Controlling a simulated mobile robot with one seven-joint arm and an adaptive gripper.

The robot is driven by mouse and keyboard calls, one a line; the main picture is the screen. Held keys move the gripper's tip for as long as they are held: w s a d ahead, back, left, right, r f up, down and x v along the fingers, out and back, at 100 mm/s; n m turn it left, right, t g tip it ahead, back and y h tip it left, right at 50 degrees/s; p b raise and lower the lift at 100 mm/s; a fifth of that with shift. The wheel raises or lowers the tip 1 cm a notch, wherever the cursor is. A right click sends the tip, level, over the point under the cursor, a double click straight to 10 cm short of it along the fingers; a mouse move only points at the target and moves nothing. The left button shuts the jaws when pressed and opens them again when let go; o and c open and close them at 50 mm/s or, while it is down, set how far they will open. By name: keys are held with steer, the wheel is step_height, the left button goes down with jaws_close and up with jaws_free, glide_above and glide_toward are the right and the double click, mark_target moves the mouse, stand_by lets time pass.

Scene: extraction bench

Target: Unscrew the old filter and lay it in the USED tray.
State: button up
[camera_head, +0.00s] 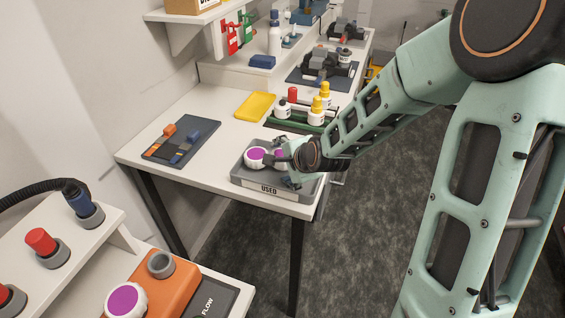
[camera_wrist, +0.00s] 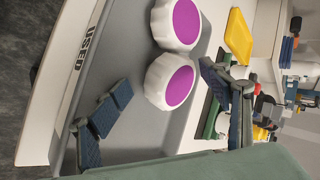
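The grey USED tray (camera_head: 241,180) stands on the white bench with its label facing front. Two white filters with purple tops are in it: one on the left (camera_head: 258,157) and one beside it (camera_head: 280,157), partly hidden by my gripper. In the wrist view they sit side by side, an upper one (camera_wrist: 176,22) and a lower one (camera_wrist: 170,81). My gripper (camera_head: 287,168) is over the tray's right part. Its blue-padded fingers are spread wide (camera_wrist: 166,105), with nothing held between them. A third purple-topped filter (camera_head: 125,299) is at the orange block (camera_head: 170,285).
A yellow tray (camera_head: 255,106) and a green rack (camera_head: 301,125) with bottles stand behind the USED tray. A dark tray (camera_head: 195,140) with orange and blue pieces lies to the left. An empty grey socket (camera_head: 161,263) tops the orange block. Bare bench lies between trays.

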steer(key=shift+s+r, duration=0.1)
steer(key=shift+r, duration=0.05)
steer(key=shift+s+d+r, duration=0.25)
steer(key=shift+s+r, duration=0.05)
steer(key=shift+r, duration=0.1)
steer(key=v, duration=0.6)
steer(key=shift+s+r, duration=0.15)
steer(key=shift+s, duration=0.1)
stand_by(0.4)
stand_by(0.8)
